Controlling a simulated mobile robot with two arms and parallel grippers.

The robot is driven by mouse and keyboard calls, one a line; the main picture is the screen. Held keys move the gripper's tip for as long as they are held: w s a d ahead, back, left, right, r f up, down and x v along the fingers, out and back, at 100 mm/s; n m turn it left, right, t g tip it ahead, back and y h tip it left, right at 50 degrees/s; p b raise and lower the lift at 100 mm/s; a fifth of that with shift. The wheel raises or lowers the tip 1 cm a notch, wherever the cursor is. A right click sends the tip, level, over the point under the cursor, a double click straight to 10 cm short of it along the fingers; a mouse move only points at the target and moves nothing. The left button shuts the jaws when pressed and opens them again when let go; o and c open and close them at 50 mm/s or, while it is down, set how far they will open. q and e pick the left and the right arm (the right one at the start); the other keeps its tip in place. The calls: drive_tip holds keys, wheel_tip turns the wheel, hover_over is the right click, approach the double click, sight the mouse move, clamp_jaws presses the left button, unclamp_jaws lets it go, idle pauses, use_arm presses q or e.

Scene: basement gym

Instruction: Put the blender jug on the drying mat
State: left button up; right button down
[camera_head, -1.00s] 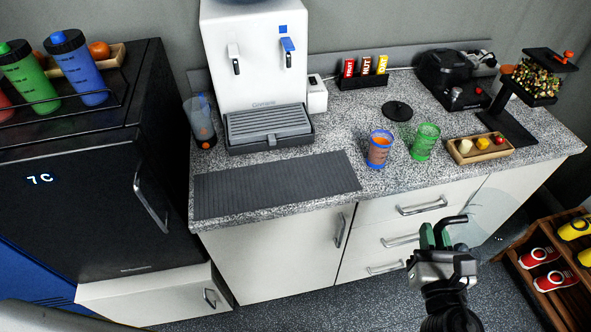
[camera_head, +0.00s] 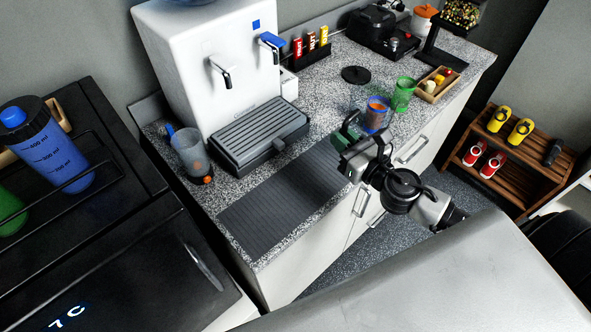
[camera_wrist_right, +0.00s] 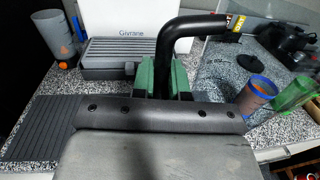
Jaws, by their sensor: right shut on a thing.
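The blender jug (camera_wrist_right: 205,24) shows in the right wrist view as a black bent handle with a clear see-through body to its right. My right gripper (camera_head: 347,133), with green finger pads, is shut on the handle; it also shows in the right wrist view (camera_wrist_right: 164,78). In the head view the clear body is too faint to outline. The drying mat (camera_head: 262,218) is a dark grey ribbed mat on the counter, empty, to the left of and below my right gripper; its edge also shows in the right wrist view (camera_wrist_right: 38,125). My left gripper is out of view.
A white water dispenser (camera_head: 195,60) with a drip tray (camera_head: 262,130) stands behind the mat. A clear cup (camera_head: 188,152) is left of it. A blue cup (camera_head: 376,118) and a green cup (camera_head: 403,95) stand near my right gripper. A black fridge (camera_head: 150,235) is at left.

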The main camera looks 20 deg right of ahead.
drive_tip(key=a+f+b, duration=0.1)
drive_tip(key=a+f, duration=0.2)
drive_tip(key=w+a+f, duration=0.1)
drive_tip(key=a+f, duration=0.2)
drive_tip(key=w+a+f+b, duration=0.1)
drive_tip(key=a+f, duration=0.2)
drive_tip(key=shift+w+a+f+b, duration=0.15)
drive_tip(key=shift+w+f+b, duration=0.05)
drive_tip(key=shift+f+b, duration=0.15)
drive_tip(key=shift+f, duration=0.1)
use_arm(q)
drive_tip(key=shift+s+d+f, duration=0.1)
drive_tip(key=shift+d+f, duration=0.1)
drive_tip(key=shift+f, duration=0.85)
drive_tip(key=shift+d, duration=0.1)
